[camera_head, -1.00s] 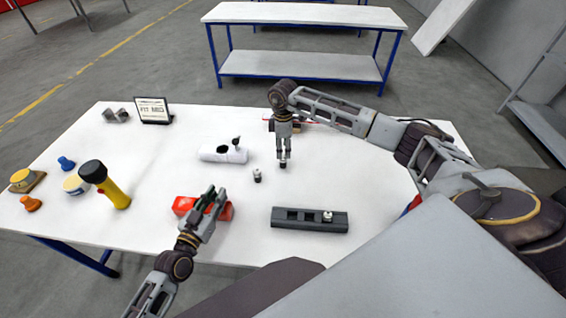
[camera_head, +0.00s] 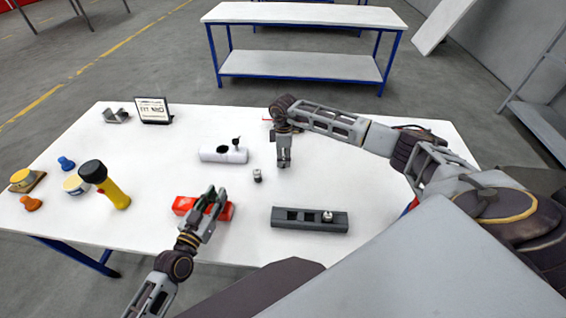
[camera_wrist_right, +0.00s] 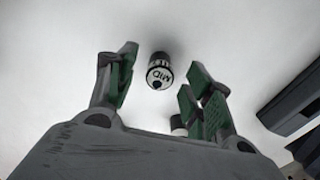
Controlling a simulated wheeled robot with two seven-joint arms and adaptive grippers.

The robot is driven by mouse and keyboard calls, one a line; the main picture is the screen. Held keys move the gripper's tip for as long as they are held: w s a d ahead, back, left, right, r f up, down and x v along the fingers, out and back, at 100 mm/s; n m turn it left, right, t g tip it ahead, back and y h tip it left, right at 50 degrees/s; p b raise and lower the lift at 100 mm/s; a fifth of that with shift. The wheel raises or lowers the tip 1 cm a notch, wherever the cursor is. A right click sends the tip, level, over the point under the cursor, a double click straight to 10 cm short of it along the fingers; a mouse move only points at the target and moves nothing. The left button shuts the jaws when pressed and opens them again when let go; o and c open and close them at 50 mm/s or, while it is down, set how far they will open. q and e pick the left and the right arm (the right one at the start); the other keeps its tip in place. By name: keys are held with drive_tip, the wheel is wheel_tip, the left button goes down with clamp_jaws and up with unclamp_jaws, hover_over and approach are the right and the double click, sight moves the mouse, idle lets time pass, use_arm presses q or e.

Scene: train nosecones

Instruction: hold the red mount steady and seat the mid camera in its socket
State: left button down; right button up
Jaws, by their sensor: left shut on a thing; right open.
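The red mount (camera_head: 187,205) lies at the front of the white table in the head view. My left gripper (camera_head: 209,201) is shut on it, covering part of its top. My right gripper (camera_head: 284,164) is open and points down over the table. In the right wrist view, the mid camera (camera_wrist_right: 160,73), a small dark cylinder with a white face marked MID, stands between and beyond the open fingers of my right gripper (camera_wrist_right: 160,85). The mount's socket is not clearly visible.
A similar small cylinder (camera_head: 257,175) stands left of my right gripper. A dark slotted tray (camera_head: 288,224) holds another cylinder (camera_head: 327,216). A white housing (camera_head: 213,154) stands behind. A yellow flashlight (camera_head: 116,195) and a sign (camera_head: 153,110) are further left. Table between is clear.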

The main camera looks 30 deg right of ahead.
clamp_jaws()
idle(0.3)
drive_tip(key=shift+r, duration=0.25)
wheel_tip(320, 180, up, 10)
drive_tip(key=shift+f, duration=0.2)
idle(0.3)
idle(0.4)
